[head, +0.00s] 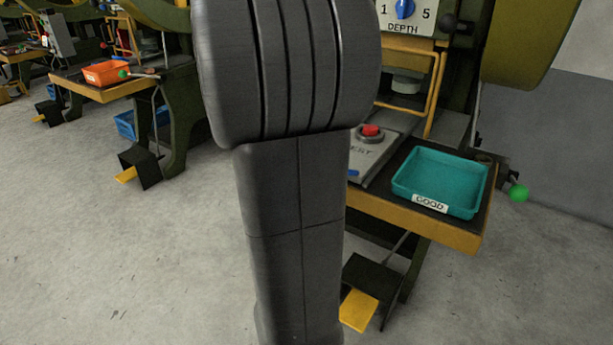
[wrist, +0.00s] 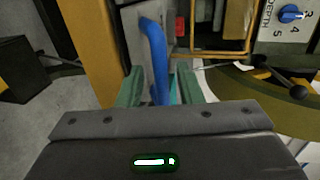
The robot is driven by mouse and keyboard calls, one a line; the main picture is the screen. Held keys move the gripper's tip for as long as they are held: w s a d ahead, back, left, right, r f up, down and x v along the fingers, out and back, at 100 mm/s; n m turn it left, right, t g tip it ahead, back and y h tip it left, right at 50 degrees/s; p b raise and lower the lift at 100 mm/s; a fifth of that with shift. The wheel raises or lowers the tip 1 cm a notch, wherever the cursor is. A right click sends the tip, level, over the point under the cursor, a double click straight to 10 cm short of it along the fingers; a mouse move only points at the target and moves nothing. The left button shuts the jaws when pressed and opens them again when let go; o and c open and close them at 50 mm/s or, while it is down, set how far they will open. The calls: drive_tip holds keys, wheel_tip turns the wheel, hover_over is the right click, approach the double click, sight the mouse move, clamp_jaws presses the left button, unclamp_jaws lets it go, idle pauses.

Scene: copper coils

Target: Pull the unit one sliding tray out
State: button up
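No part is clearly marked as the unit one sliding tray, and I cannot tell which one it is. In the wrist view a blue bar-like handle (wrist: 154,45) lies over a grey panel (wrist: 133,35) and runs down between the fingers of my gripper (wrist: 158,78). The green fingers are apart, one on each side of the blue handle; contact is not clear. In the head view the grey panel (head: 366,156) carries a red button (head: 370,131), partly readable lettering and a bit of blue at its edge. My arm hides my gripper there.
A teal tray (head: 439,180) labelled GOOD sits on the yellow-edged bench (head: 455,235), right of the panel. A green knob (head: 518,193) sticks out at the right. A blue depth dial (head: 404,8) is above. A pedal (head: 358,310) stands below.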

drive_tip(key=p+v, duration=0.2)
drive_tip(key=v, duration=0.9)
drive_tip(key=shift+s+a, duration=0.2)
drive_tip(key=shift+s, duration=0.15)
drive_tip(key=shift+r, duration=0.1)
drive_tip(key=b+x, duration=0.2)
drive_tip(key=x, duration=1.2)
drive_tip(key=shift+b, duration=0.4)
